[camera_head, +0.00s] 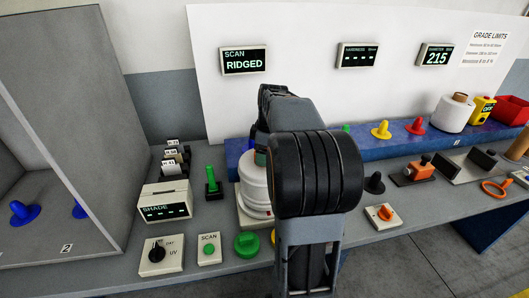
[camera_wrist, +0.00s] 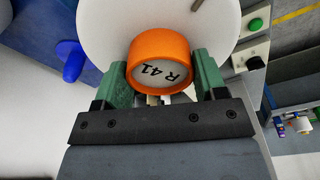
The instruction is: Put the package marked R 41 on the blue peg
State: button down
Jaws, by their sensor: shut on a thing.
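The package marked R 41 is a white yarn bobbin (camera_wrist: 105,28) with an orange core end (camera_wrist: 160,60) that bears the label. In the wrist view the green fingers of my gripper (camera_wrist: 166,85) are closed on either side of the orange end. In the head view the white package (camera_head: 254,190) shows left of my arm, which hides its right side. It is over a pale stand, and I cannot tell whether it touches. A blue peg (camera_wrist: 70,62) stands to the left in the wrist view. Another blue peg (camera_head: 22,212) stands in the grey booth at far left.
The blue shelf (camera_head: 400,142) holds a yellow peg (camera_head: 381,130), a red peg (camera_head: 416,127) and another white bobbin (camera_head: 454,114). A green post (camera_head: 211,182), a scan button (camera_head: 208,249) and a shade box (camera_head: 164,201) stand left of my arm. Displays read RIDGED and 215.

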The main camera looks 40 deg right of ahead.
jog(key=shift+f, duration=0.1)
jog(key=shift+c, duration=2)
grip_release()
jog(key=o, duration=0.3)
jog(key=shift+f, duration=0.15)
notch_tip(320, 180, up, 14)
jog(key=s+d, duration=0.1)
jog(key=shift+s+p, duration=0.15)
jog(key=shift+p, duration=0.15)
